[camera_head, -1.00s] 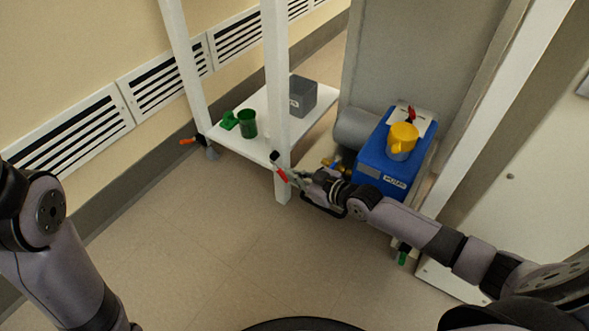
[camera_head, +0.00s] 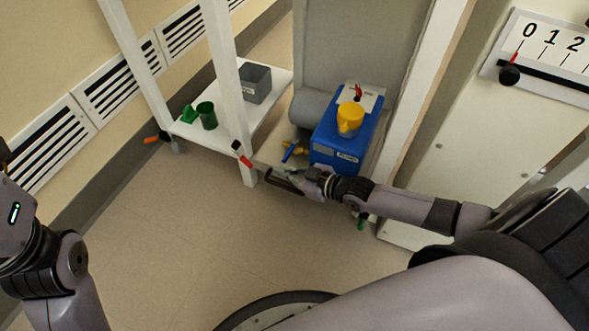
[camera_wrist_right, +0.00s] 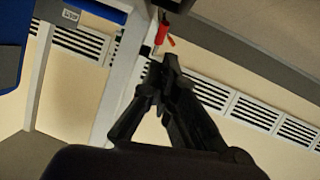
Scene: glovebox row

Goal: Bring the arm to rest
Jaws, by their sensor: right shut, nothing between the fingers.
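My right gripper (camera_head: 276,172) is at the end of the right arm, stretched out in front of the lower shelf and the blue box. Its fingers are shut and empty; they also show close together in the right wrist view (camera_wrist_right: 160,75). A red-handled lever (camera_head: 243,155) on the shelf's front leg is near the fingertips; in the right wrist view a red piece (camera_wrist_right: 162,35) shows just beyond them. I cannot tell whether they touch. Part of my left arm shows at the left edge of the head view, but its gripper is outside the picture.
A white shelf (camera_head: 185,128) holds green cups (camera_head: 207,115) and a grey bin (camera_head: 256,84). A blue box (camera_head: 340,135) with a yellow cup (camera_head: 350,119) stands right of it. A numbered scale (camera_head: 545,60) is at upper right. The floor (camera_head: 170,230) in front is clear.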

